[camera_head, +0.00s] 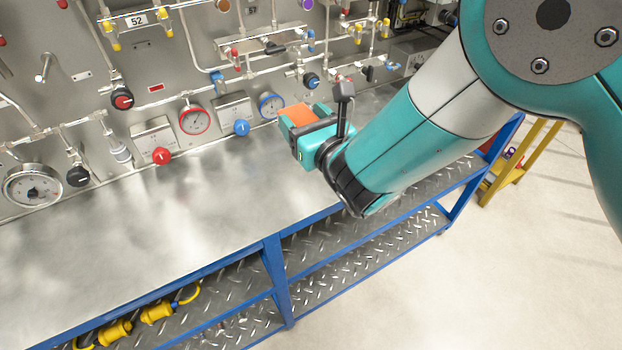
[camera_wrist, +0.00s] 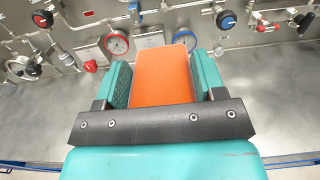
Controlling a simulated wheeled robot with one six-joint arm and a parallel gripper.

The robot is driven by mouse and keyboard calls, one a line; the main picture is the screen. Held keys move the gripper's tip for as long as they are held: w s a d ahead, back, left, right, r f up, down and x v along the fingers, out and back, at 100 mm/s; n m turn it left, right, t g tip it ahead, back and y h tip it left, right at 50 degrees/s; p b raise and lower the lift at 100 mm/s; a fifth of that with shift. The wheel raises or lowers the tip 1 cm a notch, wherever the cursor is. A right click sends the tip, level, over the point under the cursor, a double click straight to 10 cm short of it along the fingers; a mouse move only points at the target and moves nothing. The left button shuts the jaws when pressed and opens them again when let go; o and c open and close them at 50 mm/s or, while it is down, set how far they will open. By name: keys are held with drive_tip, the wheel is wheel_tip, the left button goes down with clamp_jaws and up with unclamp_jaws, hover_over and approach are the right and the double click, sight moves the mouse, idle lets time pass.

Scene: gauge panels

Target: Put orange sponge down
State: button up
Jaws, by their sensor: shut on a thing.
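The orange sponge (camera_wrist: 162,76) is a block held between the two teal fingers of my gripper (camera_wrist: 163,78) in the wrist view. In the head view the sponge (camera_head: 298,115) shows at the end of my arm, between the fingers of my gripper (camera_head: 296,118). My gripper is shut on it. It is over the back part of the metal bench top (camera_head: 200,215), near the gauge panel. Whether the sponge touches the bench top is hidden by my gripper.
The gauge panel (camera_head: 70,45) behind the bench carries pipes, valves and a red-rimmed gauge (camera_head: 194,120) and blue-rimmed gauge (camera_head: 271,105) near my gripper. The bench top to the left is clear. A blue frame (camera_head: 272,262) edges the front. Yellow items (camera_head: 157,312) lie on the lower shelf.

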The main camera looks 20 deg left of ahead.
wheel_tip(320, 180, down, 15)
drive_tip(key=b, duration=0.6)
drive_tip(key=shift+a+r+b, duration=0.1)
drive_tip(key=shift+a+b, duration=0.05)
drive_tip(key=shift+b, duration=0.15)
drive_tip(key=shift+f+b, duration=0.5)
drive_tip(key=shift+f, duration=1.95)
drive_tip(key=shift+f, duration=0.2)
drive_tip(key=o, duration=0.9)
drive_tip(key=shift+r, duration=0.1)
